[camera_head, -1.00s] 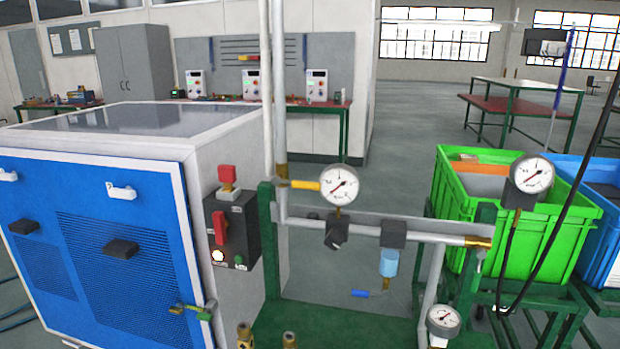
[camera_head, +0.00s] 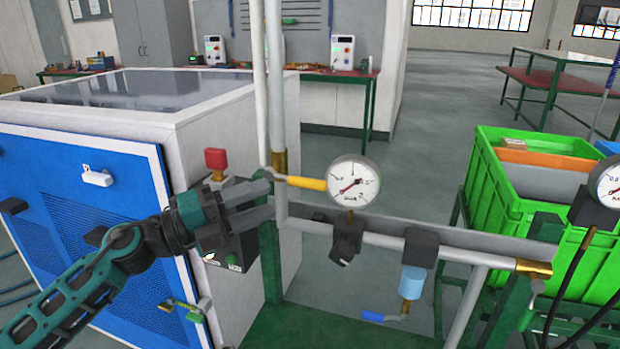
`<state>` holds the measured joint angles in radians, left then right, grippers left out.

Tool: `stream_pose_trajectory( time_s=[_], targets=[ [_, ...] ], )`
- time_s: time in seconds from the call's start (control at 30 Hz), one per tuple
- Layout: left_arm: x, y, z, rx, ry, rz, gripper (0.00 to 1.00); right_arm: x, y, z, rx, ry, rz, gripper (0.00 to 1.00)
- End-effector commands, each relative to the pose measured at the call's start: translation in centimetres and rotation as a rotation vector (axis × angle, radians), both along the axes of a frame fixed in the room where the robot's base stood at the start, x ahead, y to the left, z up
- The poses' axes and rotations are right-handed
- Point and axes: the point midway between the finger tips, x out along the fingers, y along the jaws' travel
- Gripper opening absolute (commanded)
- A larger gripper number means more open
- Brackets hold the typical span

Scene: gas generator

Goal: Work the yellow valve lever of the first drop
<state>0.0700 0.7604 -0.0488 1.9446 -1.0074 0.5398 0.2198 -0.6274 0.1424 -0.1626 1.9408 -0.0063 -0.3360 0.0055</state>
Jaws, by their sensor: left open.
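The yellow valve lever (camera_head: 304,183) sticks out to the right from the brass valve at the foot of the vertical pipe (camera_head: 277,90), left of a round pressure gauge (camera_head: 353,183). It lies about level. My left gripper (camera_head: 271,200) comes in from the left, in front of the control box on the blue cabinet. Its two fingers are apart and point right, with tips close to the valve and the lever's left end. Nothing shows between the fingers. Whether they touch the valve, I cannot tell. My right gripper is out of view.
The control box (camera_head: 238,258), with a red button (camera_head: 215,159) above it, is partly hidden by my gripper. A blue-handled drain (camera_head: 384,317) hangs below the horizontal pipe (camera_head: 420,248). Green crate (camera_head: 490,190) and a second gauge (camera_head: 610,185) stand at right.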

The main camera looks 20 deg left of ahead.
Motion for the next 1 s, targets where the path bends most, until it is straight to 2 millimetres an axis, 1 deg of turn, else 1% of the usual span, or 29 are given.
stream_pose_trajectory(
  time_s=[0.03, 0.3, 0.5, 0.7, 0.93, 1.0],
  targets=[
    [0.7, -0.7, 0.5, -0.004, -0.003, 0.000, 0.44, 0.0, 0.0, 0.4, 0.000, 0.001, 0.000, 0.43],
    [4.0, -4.3, 1.2, -0.006, -0.001, 0.000, 0.44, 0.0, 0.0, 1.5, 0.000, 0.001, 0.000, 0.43],
    [5.8, -6.3, 1.4, -0.006, 0.000, 0.001, 0.44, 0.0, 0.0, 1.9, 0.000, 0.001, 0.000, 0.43],
    [6.4, -7.0, 1.3, -0.003, 0.002, 0.001, 0.44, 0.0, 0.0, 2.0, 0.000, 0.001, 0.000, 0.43],
    [6.4, -7.0, 1.3, -0.003, 0.002, 0.001, 0.44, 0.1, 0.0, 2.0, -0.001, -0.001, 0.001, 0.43],
    [6.4, -7.0, 1.3, -0.003, 0.002, 0.001, 0.37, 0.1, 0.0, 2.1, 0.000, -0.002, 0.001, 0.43]
  ],
)
